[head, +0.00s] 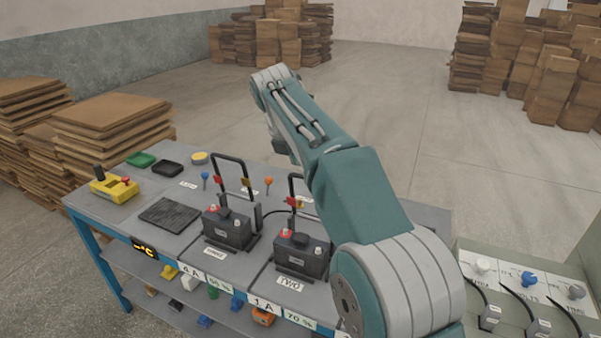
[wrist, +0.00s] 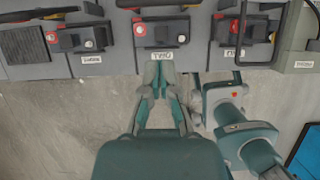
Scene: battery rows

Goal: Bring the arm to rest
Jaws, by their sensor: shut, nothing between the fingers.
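My arm (head: 365,205) is raised and bent in front of the table in the head view, its forearm reaching up and away. In the wrist view my gripper (wrist: 160,62) is shut and empty, its fingers pointing at the table's front edge by the label TWO. The battery marked TWO (head: 300,256) stands upright on the table; it also shows in the wrist view (wrist: 162,33). Another black battery (head: 228,230) stands to its left. My gripper's fingers are hard to make out in the head view.
The grey table (head: 190,244) has a lower shelf with small coloured items. A yellow control box (head: 114,187) and a black ribbed mat (head: 169,214) lie at its left. A panel with knobs (head: 525,282) stands at right.

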